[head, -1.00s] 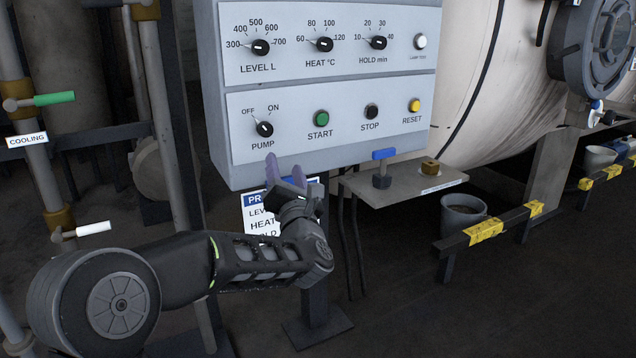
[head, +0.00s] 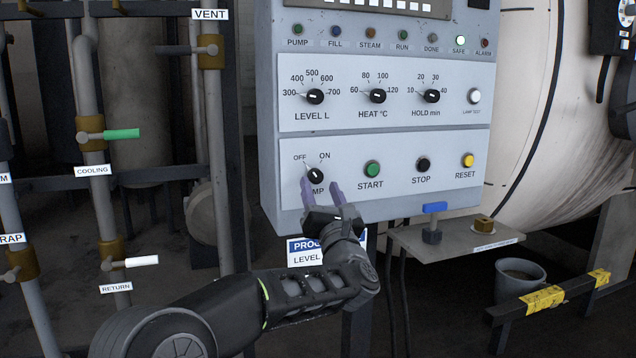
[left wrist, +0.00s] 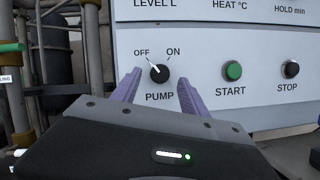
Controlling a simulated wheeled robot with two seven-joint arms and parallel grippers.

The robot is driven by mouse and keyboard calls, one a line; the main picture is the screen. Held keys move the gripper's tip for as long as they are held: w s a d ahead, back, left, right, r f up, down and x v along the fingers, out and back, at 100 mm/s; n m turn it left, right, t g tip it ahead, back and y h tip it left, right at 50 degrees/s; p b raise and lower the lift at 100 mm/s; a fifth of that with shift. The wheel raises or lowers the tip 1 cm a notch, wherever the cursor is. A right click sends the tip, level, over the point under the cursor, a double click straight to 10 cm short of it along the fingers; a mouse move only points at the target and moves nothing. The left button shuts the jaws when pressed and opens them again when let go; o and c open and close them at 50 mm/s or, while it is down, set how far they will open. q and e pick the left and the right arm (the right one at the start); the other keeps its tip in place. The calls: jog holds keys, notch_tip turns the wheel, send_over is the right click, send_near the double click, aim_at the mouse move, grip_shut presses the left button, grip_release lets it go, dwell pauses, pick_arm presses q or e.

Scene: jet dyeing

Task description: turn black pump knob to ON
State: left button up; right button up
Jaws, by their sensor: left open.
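The black pump knob (head: 315,175) is on the lower panel of the grey control box (head: 268,130), between the OFF and ON marks. Its white pointer is turned up-left toward OFF, which also shows in the left wrist view (left wrist: 159,74). My left gripper (head: 321,184) is open, with its two purple fingers pointing up at the panel just below and around the knob. In the left wrist view the fingers (left wrist: 158,85) stand to either side of the PUMP label, with the knob between and beyond their tips. I see no contact. My right gripper is not in view.
The green START button (head: 372,168) and black STOP button (head: 423,164) are right of the knob. A shelf with a blue-handled valve (head: 434,208) juts out at lower right. Pipes with a green-handled valve (head: 121,134) stand at the left.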

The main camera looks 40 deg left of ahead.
aim_at(317, 178)
pick_arm(q)
jog(key=shift+x, duration=1.65)
jog(key=shift+c, duration=0.2)
grip_shut()
